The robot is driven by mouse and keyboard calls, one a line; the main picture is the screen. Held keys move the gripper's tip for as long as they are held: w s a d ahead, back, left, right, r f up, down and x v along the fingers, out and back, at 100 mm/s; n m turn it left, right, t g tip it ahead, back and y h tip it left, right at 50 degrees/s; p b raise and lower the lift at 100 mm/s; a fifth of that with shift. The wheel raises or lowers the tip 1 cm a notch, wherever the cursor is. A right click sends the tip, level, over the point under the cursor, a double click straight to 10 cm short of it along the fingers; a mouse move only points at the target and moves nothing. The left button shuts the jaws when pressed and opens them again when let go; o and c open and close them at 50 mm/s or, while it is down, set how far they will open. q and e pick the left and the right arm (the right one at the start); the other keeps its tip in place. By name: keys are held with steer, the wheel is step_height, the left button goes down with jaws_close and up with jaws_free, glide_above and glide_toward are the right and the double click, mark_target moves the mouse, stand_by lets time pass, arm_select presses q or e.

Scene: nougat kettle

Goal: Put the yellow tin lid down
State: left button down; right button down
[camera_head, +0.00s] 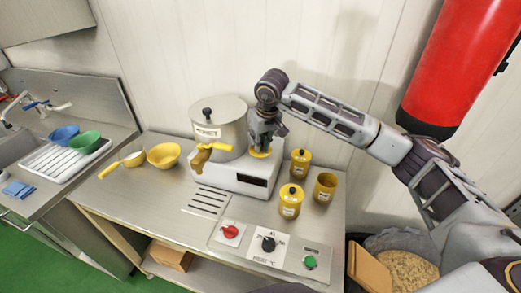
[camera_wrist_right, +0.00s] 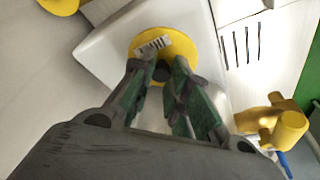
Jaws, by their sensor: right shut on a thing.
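My right gripper (camera_head: 262,146) is shut on the yellow tin lid (camera_head: 259,154) by its dark knob. The lid is a flat yellow disc with a pale label strip, seen between the fingers in the right wrist view (camera_wrist_right: 163,38). It is over the right part of the white kettle base, just right of the pot; I cannot tell whether it touches the base. An open yellow tin (camera_head: 325,188) without a lid stands on the right of the steel table. Two lidded yellow tins (camera_head: 301,163) (camera_head: 290,202) stand left of it. My left gripper is not in view.
The steel kettle (camera_head: 218,122) with its yellow tap (camera_head: 203,158) stands on the white base (camera_head: 222,178). A yellow bowl (camera_head: 163,156) and a scoop (camera_head: 122,165) lie left. Control knobs (camera_head: 268,244) line the front. The table's left front is clear.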

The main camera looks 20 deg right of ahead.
mark_target(265, 155)
steer(key=shift+f, duration=0.1)
steer(key=shift+f+p, duration=0.45)
steer(key=shift+f, duration=1.3)
steer(key=shift+f, duration=0.15)
steer(key=c, duration=1.4)
jaws_free()
steer(key=shift+o, duration=0.2)
steer(key=shift+r, duration=0.2)
steer(key=b+v, duration=0.2)
steer(key=v, duration=1)
steer(key=shift+b, duration=0.35)
steer(key=shift+d, duration=0.1)
